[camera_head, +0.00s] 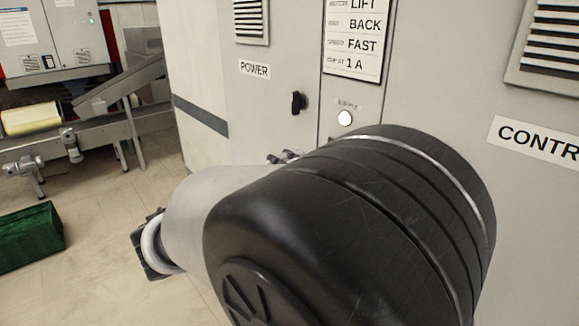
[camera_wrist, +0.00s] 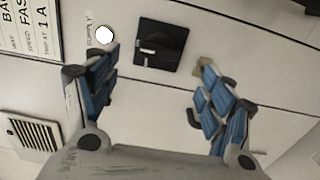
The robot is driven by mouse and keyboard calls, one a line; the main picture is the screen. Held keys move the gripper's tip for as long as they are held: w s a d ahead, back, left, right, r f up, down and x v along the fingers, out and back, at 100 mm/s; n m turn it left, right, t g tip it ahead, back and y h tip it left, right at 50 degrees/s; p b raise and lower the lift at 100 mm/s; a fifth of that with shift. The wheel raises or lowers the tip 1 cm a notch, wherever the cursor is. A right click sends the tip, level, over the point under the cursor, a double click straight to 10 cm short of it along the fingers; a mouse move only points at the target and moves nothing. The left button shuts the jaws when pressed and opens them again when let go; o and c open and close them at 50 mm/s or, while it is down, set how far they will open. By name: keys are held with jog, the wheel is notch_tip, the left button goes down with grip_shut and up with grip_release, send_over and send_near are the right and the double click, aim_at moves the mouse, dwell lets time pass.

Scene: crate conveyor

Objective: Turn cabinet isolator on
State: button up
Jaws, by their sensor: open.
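The isolator is a black square switch (camera_wrist: 155,62) with a raised handle and small pale marks, on the pale cabinet face in the wrist view. My gripper (camera_wrist: 160,82) is open and empty. Its blue-padded fingers stand either side of the isolator in the picture; contact does not show, and the handle's setting is hard to tell. A round white lamp (camera_wrist: 104,35) marked SUPPLY lies left of the isolator.
The cabinet (camera_head: 420,90) carries a POWER label (camera_head: 254,70), a black knob (camera_head: 298,103), a sign (camera_head: 353,40) and vents (camera_head: 551,42). A tan piece (camera_wrist: 202,68) is by the right finger. A conveyor (camera_head: 90,140) and green crate (camera_head: 28,238) stand left; the floor between is clear.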

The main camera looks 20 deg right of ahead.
jog(key=v, duration=0.3)
jog(key=shift+d, duration=0.1)
dwell(0.3)
jog(key=s+d+f+m+g+y, duration=0.1)
jog(key=s+d+f+g+y, duration=0.3)
jog(key=s, duration=0.4)
jog(key=s+d+f+m+g+y, duration=0.1)
jog(key=s+d+f+y, duration=0.2)
jog(key=s+f+y, duration=0.4)
jog(key=s+a+f+m+t+y, duration=0.2)
jog(key=s+a+y, duration=0.4)
jog(key=a, duration=0.4)
jog(key=shift+t, duration=0.8)
